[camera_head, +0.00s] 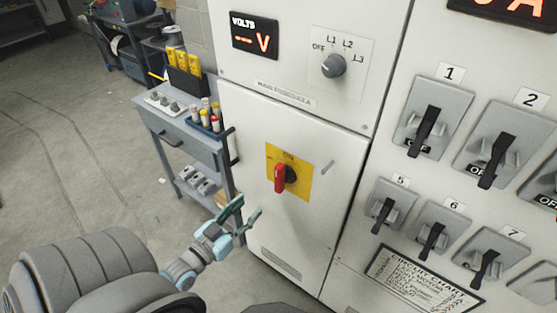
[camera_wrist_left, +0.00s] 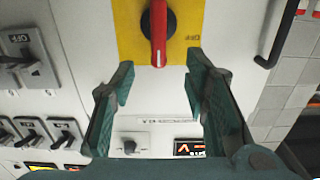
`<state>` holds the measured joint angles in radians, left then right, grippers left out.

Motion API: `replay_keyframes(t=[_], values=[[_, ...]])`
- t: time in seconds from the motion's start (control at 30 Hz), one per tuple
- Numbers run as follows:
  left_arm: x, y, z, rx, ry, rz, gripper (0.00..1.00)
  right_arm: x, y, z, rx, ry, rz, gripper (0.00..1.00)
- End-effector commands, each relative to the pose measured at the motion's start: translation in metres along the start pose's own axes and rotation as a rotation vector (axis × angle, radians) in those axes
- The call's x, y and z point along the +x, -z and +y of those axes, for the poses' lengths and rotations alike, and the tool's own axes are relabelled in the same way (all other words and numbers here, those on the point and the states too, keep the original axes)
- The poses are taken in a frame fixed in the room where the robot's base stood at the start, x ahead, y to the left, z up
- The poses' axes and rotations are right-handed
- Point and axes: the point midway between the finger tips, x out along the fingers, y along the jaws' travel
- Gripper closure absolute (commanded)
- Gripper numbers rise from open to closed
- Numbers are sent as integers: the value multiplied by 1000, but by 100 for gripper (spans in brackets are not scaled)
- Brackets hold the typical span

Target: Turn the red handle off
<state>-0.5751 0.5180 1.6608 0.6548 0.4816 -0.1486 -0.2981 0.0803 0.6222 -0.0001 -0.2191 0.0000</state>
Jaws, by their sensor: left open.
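The red handle (camera_head: 280,178) is on a black hub on a yellow plate (camera_head: 303,183) on the white cabinet door. It stands about upright in the head view. In the left wrist view, which is upside down, the red handle (camera_wrist_left: 158,35) points along the picture's vertical, with small lettering on the yellow plate (camera_wrist_left: 187,14) to its right. My left gripper (camera_head: 248,208) is open and empty, lower left of the handle and apart from the door. In the wrist view the handle lies between and beyond its two fingers (camera_wrist_left: 160,62). My right gripper is not in view.
A grey cart (camera_head: 185,126) with bottles and tools stands left of the cabinet. A selector knob (camera_head: 333,65) and voltage display (camera_head: 254,36) are above the handle. Black breaker levers (camera_head: 423,131) fill the right panel. A black door pull (camera_head: 232,147) sticks out at left.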

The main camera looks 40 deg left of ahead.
Motion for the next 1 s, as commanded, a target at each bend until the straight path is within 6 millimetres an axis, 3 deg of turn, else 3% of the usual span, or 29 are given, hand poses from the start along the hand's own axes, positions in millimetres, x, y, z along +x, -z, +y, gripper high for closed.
replay_keyframes(t=[0.03,0.17,0.4,0.6,0.77,1.0], values=[[4,9,1,-5,-4,19,58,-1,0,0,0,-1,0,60],[25,8,1,-7,-3,29,58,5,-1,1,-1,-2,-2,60],[94,5,1,-7,-2,28,58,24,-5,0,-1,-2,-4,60],[133,4,2,-6,-3,23,58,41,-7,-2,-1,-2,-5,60],[144,6,1,-6,-3,20,58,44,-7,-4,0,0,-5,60],[145,8,2,-6,-3,20,58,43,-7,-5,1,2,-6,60]])
